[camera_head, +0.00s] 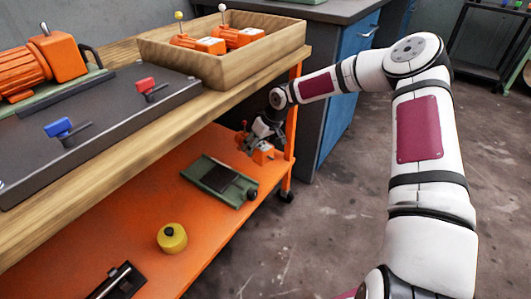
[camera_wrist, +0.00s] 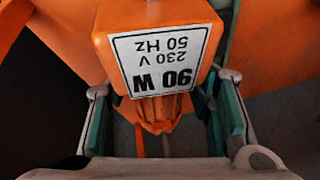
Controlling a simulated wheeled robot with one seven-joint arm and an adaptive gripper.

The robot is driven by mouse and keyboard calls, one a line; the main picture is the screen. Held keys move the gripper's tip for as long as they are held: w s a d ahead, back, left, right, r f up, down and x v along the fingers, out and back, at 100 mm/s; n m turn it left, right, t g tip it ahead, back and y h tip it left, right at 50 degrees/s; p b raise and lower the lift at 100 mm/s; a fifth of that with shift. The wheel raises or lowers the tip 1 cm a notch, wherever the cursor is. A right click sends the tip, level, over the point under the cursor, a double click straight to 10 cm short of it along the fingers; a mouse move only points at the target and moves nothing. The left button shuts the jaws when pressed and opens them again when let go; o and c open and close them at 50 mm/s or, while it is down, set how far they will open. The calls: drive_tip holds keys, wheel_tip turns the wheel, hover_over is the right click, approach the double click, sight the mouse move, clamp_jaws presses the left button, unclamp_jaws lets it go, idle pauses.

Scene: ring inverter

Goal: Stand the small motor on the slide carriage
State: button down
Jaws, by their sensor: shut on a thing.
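The small motor (camera_head: 263,153) is orange and sits in my gripper (camera_head: 257,141) above the far right part of the lower shelf. In the wrist view the motor (camera_wrist: 155,28) fills the upper middle, with a white "90 W 230 V 50 Hz" label upside down in the picture. The teal-padded fingers of my gripper (camera_wrist: 163,112) are shut on it from both sides. The slide is a green base with a dark carriage plate (camera_head: 233,184), lying on the lower shelf in front of the motor. The motor is apart from the carriage in the head view. The motor's underside is hidden.
The orange lower shelf (camera_head: 130,225) also holds a yellow round weight (camera_head: 172,238) and a dark fixture (camera_head: 117,282). The upper wooden shelf (camera_head: 150,113) overhangs it, carrying a wooden crate (camera_head: 265,64) with two orange motors. An orange post (camera_head: 290,140) stands close by the gripper.

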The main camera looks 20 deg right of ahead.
drive_tip(key=w+a+f+n, duration=0.1)
drive_tip(key=w, duration=0.5)
drive_tip(key=w+a+f+n, duration=0.1)
drive_tip(key=w+f, duration=0.1)
drive_tip(key=w, duration=0.3)
drive_tip(key=shift+w+a+g+y, duration=0.3)
drive_tip(key=shift+w, duration=0.05)
